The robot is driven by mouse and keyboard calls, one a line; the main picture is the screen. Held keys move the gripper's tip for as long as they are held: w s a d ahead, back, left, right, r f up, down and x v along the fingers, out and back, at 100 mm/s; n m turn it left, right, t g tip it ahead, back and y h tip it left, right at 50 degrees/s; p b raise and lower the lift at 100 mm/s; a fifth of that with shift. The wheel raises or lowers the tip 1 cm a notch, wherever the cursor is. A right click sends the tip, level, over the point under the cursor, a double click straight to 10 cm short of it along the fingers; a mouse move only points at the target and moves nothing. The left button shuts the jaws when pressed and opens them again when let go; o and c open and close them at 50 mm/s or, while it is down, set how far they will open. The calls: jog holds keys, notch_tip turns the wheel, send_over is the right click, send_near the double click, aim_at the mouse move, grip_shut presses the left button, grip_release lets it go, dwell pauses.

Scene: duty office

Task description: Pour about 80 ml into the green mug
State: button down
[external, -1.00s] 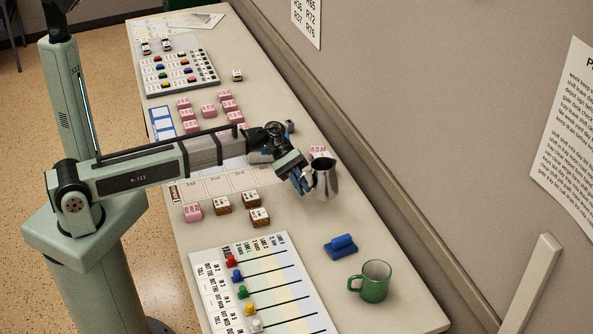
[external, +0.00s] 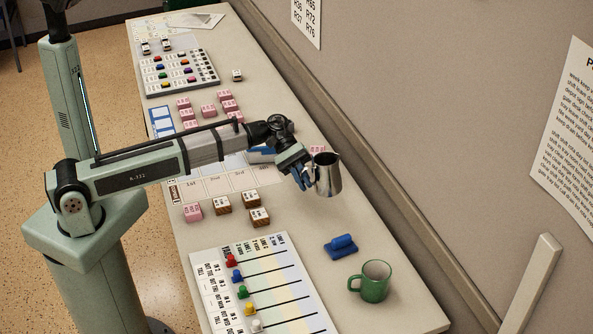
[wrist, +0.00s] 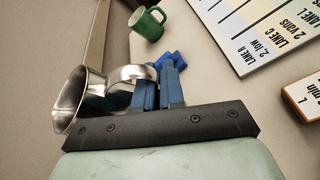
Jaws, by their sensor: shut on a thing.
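A steel pitcher (external: 327,175) is held by my gripper (external: 306,176) above the desk. The blue fingers are shut on its handle, which shows in the wrist view (wrist: 137,75). The pitcher looks close to upright in the external view; its contents cannot be seen. The green mug (external: 374,282) stands upright on the desk at the near right, its handle to the left. It also shows at the top of the wrist view (wrist: 147,24). The pitcher is apart from the mug, up the desk from it.
A blue block-like object (external: 341,246) lies beside the mug. A lane board (external: 262,288) with coloured pegs lies to the left. Several pink and brown blocks (external: 222,204) sit mid-desk. A wall (external: 450,120) runs along the right side.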

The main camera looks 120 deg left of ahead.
jog(key=w+d+f+m+g+h, duration=0.1)
jog(key=w+d+f, duration=0.1)
jog(key=d, duration=1)
jog(key=w+d+f+m+g+h, duration=0.1)
jog(key=w+d, duration=0.3)
jog(key=d, duration=0.9)
jog(key=w+d+f+m+g+h, duration=0.1)
jog(key=w+d+f+m+g, duration=0.1)
jog(key=d, duration=1.1)
jog(key=shift+w+f+g, duration=0.5)
jog(key=shift+f+g, duration=0.1)
jog(key=shift+f, duration=0.2)
jog(key=shift+w+d+f, duration=0.1)
jog(key=shift+w+f, duration=0.05)
jog(key=shift+w, duration=0.05)
jog(key=shift+w+a+f+n+t+y, duration=0.2)
jog(key=shift+w+a+n+t+y, duration=0.5)
jog(key=shift+t, duration=0.3)
jog(key=shift+w+a+r+n+t+y, duration=0.15)
jog(key=shift+w+a+n+t+y, duration=0.95)
jog(key=shift+w+a+n+t, duration=0.6)
jog(key=shift+w+d, duration=0.1)
jog(key=shift+d, duration=0.05)
jog(key=shift+w+r+g, duration=0.1)
jog(key=shift+g, duration=0.2)
